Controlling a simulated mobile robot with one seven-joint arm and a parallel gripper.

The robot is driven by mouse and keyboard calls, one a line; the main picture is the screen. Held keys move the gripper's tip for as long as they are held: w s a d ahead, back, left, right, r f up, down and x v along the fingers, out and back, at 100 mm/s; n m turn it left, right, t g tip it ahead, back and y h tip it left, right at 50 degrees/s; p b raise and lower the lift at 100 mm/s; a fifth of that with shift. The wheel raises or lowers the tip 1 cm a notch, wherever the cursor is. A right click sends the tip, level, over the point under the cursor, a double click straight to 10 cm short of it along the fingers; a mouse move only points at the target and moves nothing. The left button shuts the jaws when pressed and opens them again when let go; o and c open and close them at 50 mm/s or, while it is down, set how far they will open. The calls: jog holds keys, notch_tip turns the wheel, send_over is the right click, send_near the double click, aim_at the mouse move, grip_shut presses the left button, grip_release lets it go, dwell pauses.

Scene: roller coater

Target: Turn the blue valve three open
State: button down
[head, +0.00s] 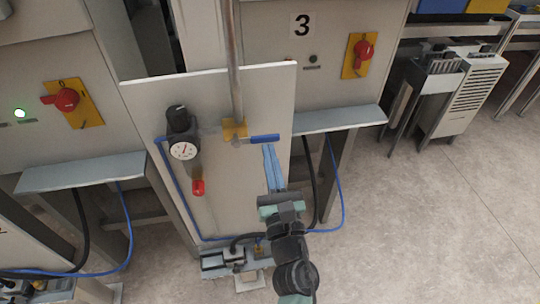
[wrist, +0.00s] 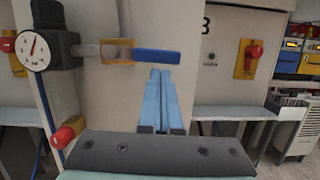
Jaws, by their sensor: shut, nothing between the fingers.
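The blue valve handle (head: 264,138) lies roughly horizontal, pointing right from a brass valve body (head: 234,129) on a vertical pipe in front of a pale panel. In the wrist view the blue handle (wrist: 142,56) also points right from the brass body (wrist: 117,50). A label "3" (head: 302,25) is on the cabinet behind, to the upper right. My gripper (head: 268,148) has long blue fingers held together, with nothing between them. Its tips are just below the handle's right part; in the wrist view the fingertips (wrist: 160,72) look close under it. I cannot tell whether they touch.
A pressure gauge (head: 184,150) with a black regulator and a small red part (head: 198,187) sit left of the valve. Red rotary switches on yellow plates (head: 361,55) are on the cabinets. A grey ledge (head: 340,118) juts out at right. Open floor (head: 430,210) lies to the right.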

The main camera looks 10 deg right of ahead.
jog(key=shift+d+r+p, duration=0.1)
jog(key=shift+r+p, duration=0.2)
jog(key=shift+r, duration=0.45)
